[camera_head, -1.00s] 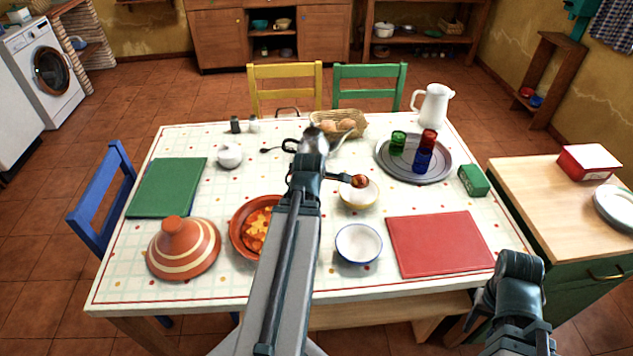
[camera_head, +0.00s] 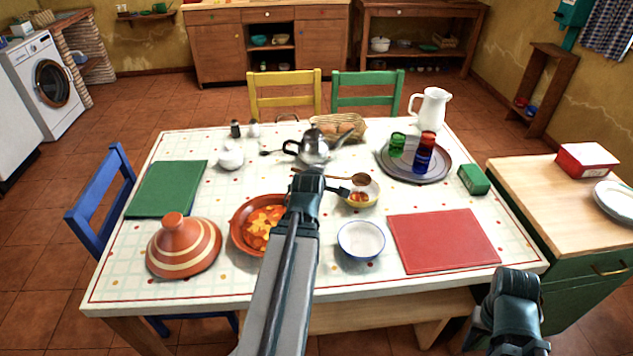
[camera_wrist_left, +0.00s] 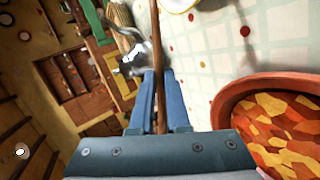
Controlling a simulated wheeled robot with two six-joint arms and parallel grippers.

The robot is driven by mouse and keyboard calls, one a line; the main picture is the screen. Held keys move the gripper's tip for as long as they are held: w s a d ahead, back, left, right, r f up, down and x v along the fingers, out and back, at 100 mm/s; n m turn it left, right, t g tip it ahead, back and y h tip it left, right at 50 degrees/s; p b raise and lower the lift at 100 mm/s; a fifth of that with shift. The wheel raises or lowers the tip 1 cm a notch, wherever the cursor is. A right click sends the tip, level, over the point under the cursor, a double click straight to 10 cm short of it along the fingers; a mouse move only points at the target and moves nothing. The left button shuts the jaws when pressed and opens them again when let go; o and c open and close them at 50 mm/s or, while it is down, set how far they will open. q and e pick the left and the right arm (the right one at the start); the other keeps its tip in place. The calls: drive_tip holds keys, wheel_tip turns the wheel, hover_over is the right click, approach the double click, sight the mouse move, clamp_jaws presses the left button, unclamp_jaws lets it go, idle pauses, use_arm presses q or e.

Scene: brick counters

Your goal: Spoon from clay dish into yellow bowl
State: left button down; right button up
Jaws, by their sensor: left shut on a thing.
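My left gripper (camera_head: 322,184) is shut on the handle of a wooden spoon (camera_head: 361,179). The spoon lies roughly level, its brown head above the far part of the yellow bowl (camera_head: 374,200). Some orange-red food (camera_head: 358,197) lies inside this bowl. The clay dish (camera_head: 236,238), holding orange-red stew, stands left of my left forearm, which hides its right edge. In the left wrist view the spoon handle (camera_wrist_left: 155,45) runs between the blue fingers, and the clay dish (camera_wrist_left: 222,103) is at right. My right gripper (camera_head: 516,290) is at the lower right, beyond the table edge; its fingers are not clear.
A white bowl with a blue rim (camera_head: 361,241) stands in front of the yellow bowl. A metal teapot (camera_head: 314,147) stands behind my left gripper. A red mat (camera_head: 443,240) lies at right, and a tray (camera_head: 442,172) with cups behind it. A striped clay lid (camera_head: 183,247) is left.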

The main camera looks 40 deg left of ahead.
use_arm(q)
drive_tip(key=shift+s+f+t+y+b, duration=0.1)
drive_tip(key=shift+t+y+b, duration=0.2)
drive_tip(key=shift+t+b, duration=0.3)
use_arm(e)
drive_tip(key=shift+s+f, duration=0.65)
drive_tip(key=shift+f, duration=0.25)
use_arm(q)
drive_tip(key=shift+m, duration=0.3)
